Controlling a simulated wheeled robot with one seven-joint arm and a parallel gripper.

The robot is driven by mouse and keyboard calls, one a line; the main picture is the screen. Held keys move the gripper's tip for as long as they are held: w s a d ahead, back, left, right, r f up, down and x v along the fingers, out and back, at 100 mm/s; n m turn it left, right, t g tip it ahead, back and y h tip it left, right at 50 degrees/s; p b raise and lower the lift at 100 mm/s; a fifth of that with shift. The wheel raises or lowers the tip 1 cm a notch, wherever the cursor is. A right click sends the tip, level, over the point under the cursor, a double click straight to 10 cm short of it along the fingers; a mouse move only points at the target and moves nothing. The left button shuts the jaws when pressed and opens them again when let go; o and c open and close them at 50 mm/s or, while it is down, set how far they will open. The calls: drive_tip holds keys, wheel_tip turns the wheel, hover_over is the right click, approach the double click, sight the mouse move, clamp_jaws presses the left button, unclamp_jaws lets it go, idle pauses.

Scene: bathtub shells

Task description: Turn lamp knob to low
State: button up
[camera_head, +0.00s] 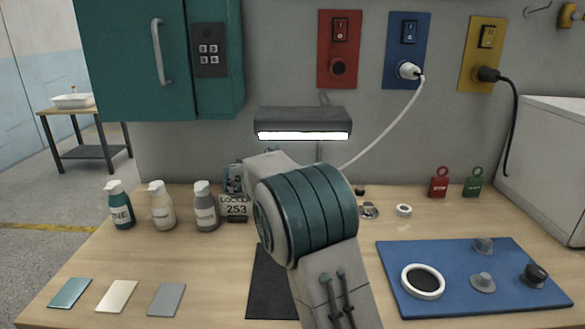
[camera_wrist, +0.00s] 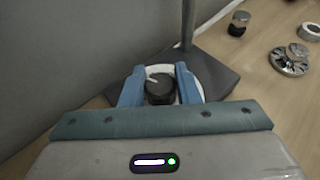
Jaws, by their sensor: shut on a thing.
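The lamp (camera_head: 303,122) stands at the back of the table, with a dark head and a glowing white strip. Its post and dark base (camera_wrist: 215,72) show in the wrist view. The black lamp knob (camera_wrist: 159,88) has a white pointer mark, aimed to the upper left in the wrist view, and a pale ring around it. My gripper (camera_wrist: 160,87) is shut on the knob, with one blue finger at its left and one at its right. In the head view my arm hides the knob and the fingers. The setting labels cannot be read.
A blue board (camera_head: 450,300) with a white ring and several small knobs lies at the right. Three pump bottles (camera_head: 162,207) stand at the left. Small metal parts (camera_wrist: 291,60) lie right of the lamp base. A white cord (camera_head: 385,134) hangs from the blue wall panel.

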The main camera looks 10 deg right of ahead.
drive_tip(key=m+g+h+p, duration=0.1)
drive_tip(key=p, duration=0.1)
drive_tip(key=m+g+h+p, duration=0.1)
drive_tip(key=m+g+p, duration=0.1)
drive_tip(key=p, duration=0.1)
drive_tip(key=shift+r+p, duration=0.25)
drive_tip(key=shift+p, duration=0.05)
drive_tip(key=shift+f+m+g+p, duration=0.1)
drive_tip(key=shift+m+g+p, duration=0.5)
drive_tip(key=shift+p, duration=0.2)
drive_tip(key=shift+f, duration=0.15)
drive_tip(key=o, duration=1)
drive_tip(key=shift+c, duration=0.2)
drive_tip(key=shift+f+b, duration=0.15)
drive_tip(key=shift+b, duration=0.5)
